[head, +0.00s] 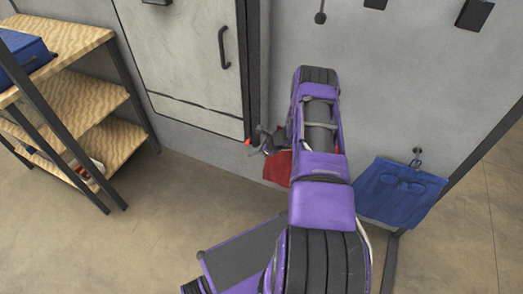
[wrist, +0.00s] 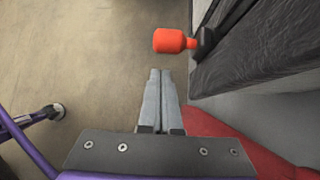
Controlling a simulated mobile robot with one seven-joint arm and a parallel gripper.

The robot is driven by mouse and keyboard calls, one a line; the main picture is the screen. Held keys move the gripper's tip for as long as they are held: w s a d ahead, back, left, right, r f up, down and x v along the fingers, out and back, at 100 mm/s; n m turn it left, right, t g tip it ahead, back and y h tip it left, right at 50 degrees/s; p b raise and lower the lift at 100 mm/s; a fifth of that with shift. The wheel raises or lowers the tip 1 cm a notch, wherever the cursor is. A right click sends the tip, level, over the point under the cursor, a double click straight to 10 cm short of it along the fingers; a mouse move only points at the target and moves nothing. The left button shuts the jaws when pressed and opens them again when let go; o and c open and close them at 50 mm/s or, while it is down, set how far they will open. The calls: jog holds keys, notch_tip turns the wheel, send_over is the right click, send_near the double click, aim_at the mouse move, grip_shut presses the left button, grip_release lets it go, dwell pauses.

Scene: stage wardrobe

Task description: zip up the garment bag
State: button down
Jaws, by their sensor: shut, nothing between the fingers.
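In the wrist view my gripper (wrist: 160,73) is shut and empty, its two fingers side by side. An orange-red pull (wrist: 174,41) on a short dark fitting lies just beyond the fingertips, with floor showing between them. The fitting sits at the edge of a dark, creased surface (wrist: 265,50), which may be part of the garment bag; I cannot tell for sure. In the head view my gripper (head: 264,141) is small and partly hidden behind my arm. The orange-red pull (head: 248,142) shows beside it, at the foot of a dark upright strip. No zip line is clear.
Red cloth (head: 277,168) hangs below my gripper, close to the fingers in the wrist view (wrist: 235,138). A blue cloth (head: 400,192) hangs on a hook at right. A pale door (head: 185,50) with a handle and wooden shelves (head: 95,118) stand left. Floor between is clear.

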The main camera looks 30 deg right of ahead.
jog(key=shift+w+a+r, duration=0.1)
jog(key=shift+w+r, duration=0.05)
jog(key=shift+r, duration=0.9)
jog(key=shift+w+r, duration=0.1)
jog(key=shift+r, duration=0.95)
jog(key=shift+r, duration=0.1)
